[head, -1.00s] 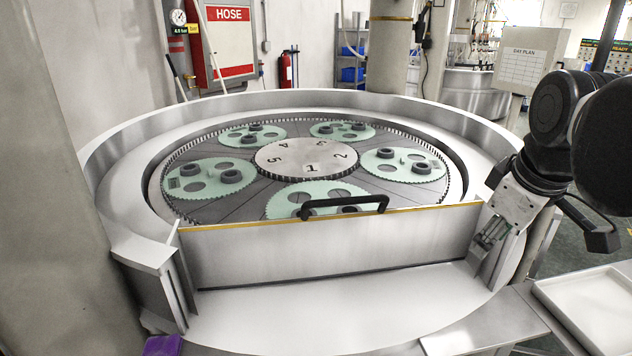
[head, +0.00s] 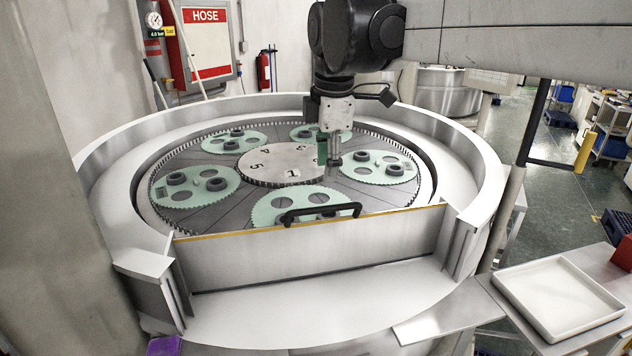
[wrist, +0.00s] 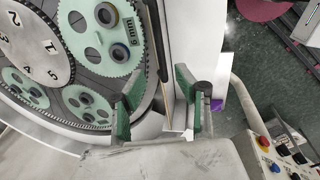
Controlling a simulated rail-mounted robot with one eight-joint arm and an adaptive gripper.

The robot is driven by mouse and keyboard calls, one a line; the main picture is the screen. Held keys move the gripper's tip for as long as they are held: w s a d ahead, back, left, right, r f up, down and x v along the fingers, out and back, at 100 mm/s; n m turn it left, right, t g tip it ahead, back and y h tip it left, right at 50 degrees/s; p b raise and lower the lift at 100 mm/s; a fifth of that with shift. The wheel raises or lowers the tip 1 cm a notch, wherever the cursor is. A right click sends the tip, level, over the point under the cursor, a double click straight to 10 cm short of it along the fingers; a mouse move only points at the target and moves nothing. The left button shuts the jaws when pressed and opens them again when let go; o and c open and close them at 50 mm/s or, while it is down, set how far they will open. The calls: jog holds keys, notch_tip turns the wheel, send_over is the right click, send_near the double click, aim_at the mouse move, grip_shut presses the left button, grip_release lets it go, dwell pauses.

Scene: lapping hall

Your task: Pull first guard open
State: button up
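The guard (head: 310,250) is an upright grey metal panel across the front of the round machine, with a yellow top edge. Its black bar handle (head: 320,213) stands at the top middle. My gripper (head: 328,155) hangs above the lapping plate, behind the handle in the picture and apart from it. In the wrist view my gripper (wrist: 160,95) is open and empty, its green-padded fingers spread. The guard's yellow edge (wrist: 193,55) runs up between and beyond the fingers there, with the dark handle (wrist: 154,40) beside it, partly hidden.
Green toothed carriers (head: 196,183) with dark rings lie around the numbered centre disc (head: 270,165). A raised metal rim (head: 100,165) circles them. A white tray (head: 557,300) stands at the front right. A control box with buttons (wrist: 270,150) shows in the wrist view.

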aim_at(324, 207)
jog(key=f, duration=0.3)
jog(key=w+f+p, duration=0.1)
jog(key=f, duration=0.3)
jog(key=w+f, duration=0.1)
jog(key=f, duration=0.2)
jog(key=shift+a+f, duration=0.2)
grip_shut()
